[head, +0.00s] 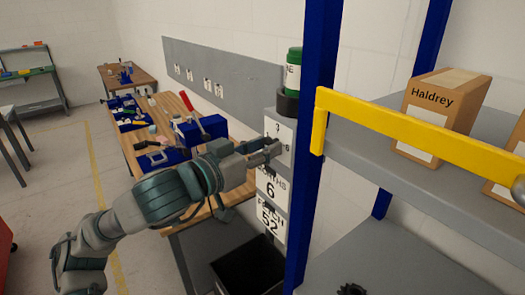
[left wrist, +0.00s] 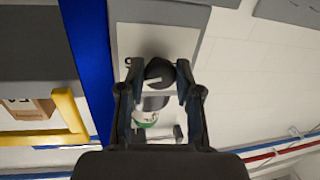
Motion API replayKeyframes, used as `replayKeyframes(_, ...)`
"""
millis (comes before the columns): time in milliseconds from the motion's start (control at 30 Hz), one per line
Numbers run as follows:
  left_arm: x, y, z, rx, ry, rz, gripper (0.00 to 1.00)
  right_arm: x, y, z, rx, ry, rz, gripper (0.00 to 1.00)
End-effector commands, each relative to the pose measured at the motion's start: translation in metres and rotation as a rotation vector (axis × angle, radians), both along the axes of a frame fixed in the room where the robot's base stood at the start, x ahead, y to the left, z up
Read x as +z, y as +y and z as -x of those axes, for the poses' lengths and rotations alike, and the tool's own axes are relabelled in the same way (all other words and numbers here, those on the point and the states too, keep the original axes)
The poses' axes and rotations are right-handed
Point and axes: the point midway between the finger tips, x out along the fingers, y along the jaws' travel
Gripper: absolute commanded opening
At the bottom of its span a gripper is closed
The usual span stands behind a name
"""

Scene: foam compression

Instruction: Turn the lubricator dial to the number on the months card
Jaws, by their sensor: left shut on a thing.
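The dial is a dark round knob (left wrist: 158,73) with a pale pointer line, on a white dial plate (left wrist: 190,38) in the left wrist view. In the head view the dial plate (head: 277,128) is on a grey post and my gripper mostly hides the knob. My left gripper (head: 272,149) is shut on the knob, a fingertip on each side in the left wrist view. I cannot tell which number the pointer meets. The months card (head: 271,190) below the gripper reads 6. The green and white lubricator canister (head: 292,75) stands above the plate. My right gripper is not in view.
Another card (head: 268,220) below reads 52. A blue rack upright (head: 318,120) and yellow bar (head: 420,130) stand close right of the gripper. A box labelled Haldrey (head: 440,105) is on the shelf. A black bin (head: 250,265) is below. A cluttered workbench (head: 175,105) lies behind.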

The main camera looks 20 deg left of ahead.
Motion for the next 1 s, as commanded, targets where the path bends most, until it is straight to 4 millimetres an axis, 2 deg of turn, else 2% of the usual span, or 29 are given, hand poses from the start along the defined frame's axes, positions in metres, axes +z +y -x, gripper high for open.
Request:
replayKeyframes(33,-0.008,-0.001,-0.002,0.000,-0.006,-0.034,0.00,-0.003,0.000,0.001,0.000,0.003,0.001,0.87)
replayKeyframes(133,-0.008,-0.001,-0.002,0.000,-0.046,-0.085,0.00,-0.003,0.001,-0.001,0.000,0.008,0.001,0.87)
replayKeyframes(400,-0.008,-0.001,-0.002,-0.002,-0.119,-0.178,0.00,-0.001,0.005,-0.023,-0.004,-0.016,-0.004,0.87)
replayKeyframes(1000,-0.006,-0.001,-0.002,-0.001,-0.145,-0.208,0.00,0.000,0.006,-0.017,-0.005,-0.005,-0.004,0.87)
